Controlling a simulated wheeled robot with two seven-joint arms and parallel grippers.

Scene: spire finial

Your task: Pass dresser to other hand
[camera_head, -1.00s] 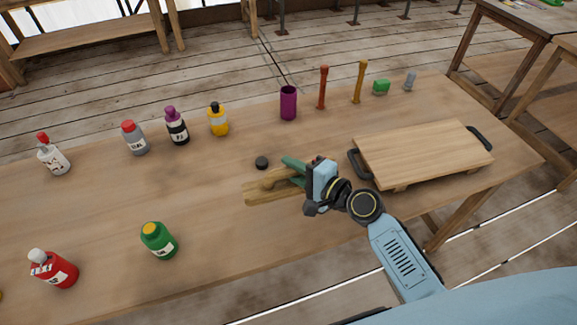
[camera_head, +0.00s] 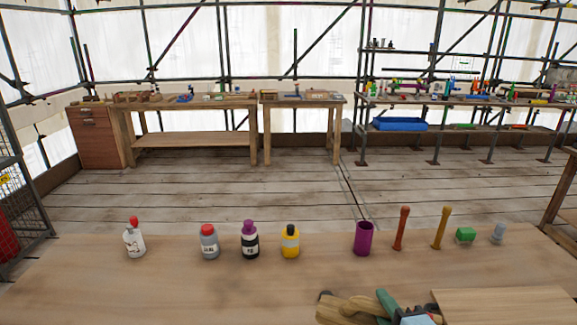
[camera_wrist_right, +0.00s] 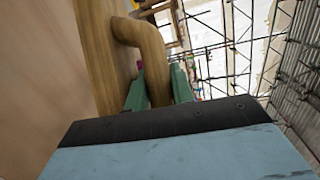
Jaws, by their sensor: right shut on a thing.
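The dresser (camera_head: 350,311), a light wooden tool, shows at the bottom edge of the head view, partly cut off by the frame. My right gripper (camera_head: 388,304) has green fingers and a light blue body. In the right wrist view the green fingers (camera_wrist_right: 158,84) are closed on either side of the dresser's bent round wooden handle (camera_wrist_right: 147,38). Whether the dresser touches the table is hidden. My left gripper is in neither view.
A row of bottles, such as a yellow one (camera_head: 290,243), stands along the table (camera_head: 190,290). Further right are a purple cup (camera_head: 363,238), two upright handled tools, and a green block (camera_head: 466,235). A wooden board (camera_head: 510,306) lies at the bottom right. The front left is clear.

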